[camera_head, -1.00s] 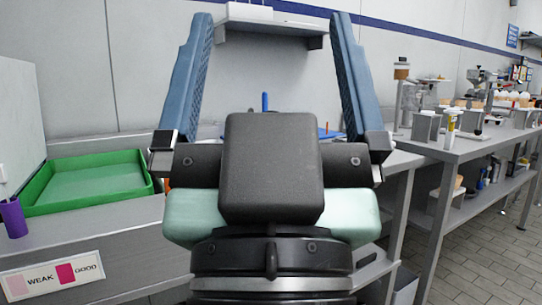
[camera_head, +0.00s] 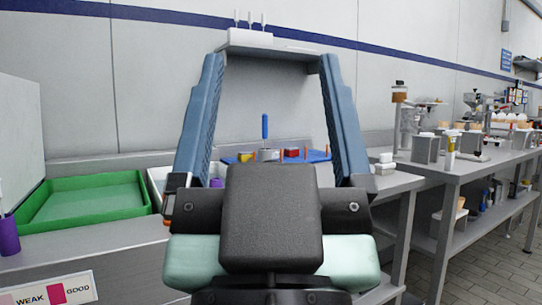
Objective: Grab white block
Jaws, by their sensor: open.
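A small white block (camera_head: 385,168) shows on the metal counter, just right of my gripper's right finger. It looks like a pale upper piece on a wider base, but it is too small to be sure. My gripper (camera_head: 271,60) points up and away from the camera in the middle of the view. Its two blue fingers are wide apart with nothing between them. The gripper's body hides part of the counter.
A blue mat (camera_head: 316,157) behind my gripper holds small coloured blocks and a blue upright tool (camera_head: 265,130). A green tray (camera_head: 85,203) and purple cup (camera_head: 9,234) stand left. A white shelf (camera_head: 275,42) is on the wall. A cluttered bench (camera_head: 458,169) stands right.

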